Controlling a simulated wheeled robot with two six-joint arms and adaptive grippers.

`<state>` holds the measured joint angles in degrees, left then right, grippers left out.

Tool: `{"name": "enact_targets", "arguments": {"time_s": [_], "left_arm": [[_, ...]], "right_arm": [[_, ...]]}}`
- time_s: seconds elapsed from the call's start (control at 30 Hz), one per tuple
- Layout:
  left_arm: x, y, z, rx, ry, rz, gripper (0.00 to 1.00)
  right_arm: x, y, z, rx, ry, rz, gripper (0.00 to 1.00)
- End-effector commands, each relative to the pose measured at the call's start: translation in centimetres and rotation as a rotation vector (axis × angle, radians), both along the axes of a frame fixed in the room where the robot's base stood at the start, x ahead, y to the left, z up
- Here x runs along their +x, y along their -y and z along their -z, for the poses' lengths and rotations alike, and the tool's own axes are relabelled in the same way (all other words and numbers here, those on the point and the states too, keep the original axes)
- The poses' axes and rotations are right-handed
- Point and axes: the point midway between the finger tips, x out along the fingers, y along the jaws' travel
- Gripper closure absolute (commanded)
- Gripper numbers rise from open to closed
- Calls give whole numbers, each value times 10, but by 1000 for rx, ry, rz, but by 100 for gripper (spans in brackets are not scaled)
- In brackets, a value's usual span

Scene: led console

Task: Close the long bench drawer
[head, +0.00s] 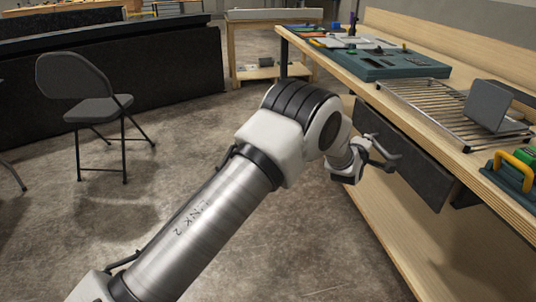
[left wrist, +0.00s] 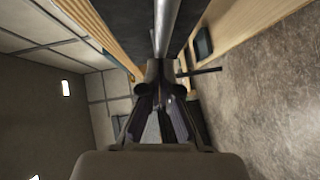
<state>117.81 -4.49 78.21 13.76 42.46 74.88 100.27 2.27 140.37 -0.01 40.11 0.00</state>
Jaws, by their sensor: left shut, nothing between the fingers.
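The long bench drawer has a dark grey front (head: 418,165) under the wooden bench top. How far it stands out from the bench is hard to tell. In the left wrist view its dark face (left wrist: 127,22) fills the top middle, with a pale metal bar (left wrist: 164,25), apparently its handle, running down towards the fingers. My left gripper (head: 385,154) is shut and empty, in front of the drawer face near its left half. In the wrist view the gripper (left wrist: 165,75) is at the end of the bar; contact is unclear. My right gripper is out of view.
A folding chair (head: 90,95) stands at left. The floor between chair and bench is clear.

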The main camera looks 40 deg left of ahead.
Motion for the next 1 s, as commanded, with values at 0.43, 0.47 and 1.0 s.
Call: {"name": "enact_targets", "arguments": {"time_s": [0.43,0.47,1.0], "left_arm": [[41,41,0,0,0,0,100],[42,41,0,0,1,0,100],[44,42,-5,3,9,2,100]], "right_arm": [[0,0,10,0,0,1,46],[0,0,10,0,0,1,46],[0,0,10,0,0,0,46]]}}
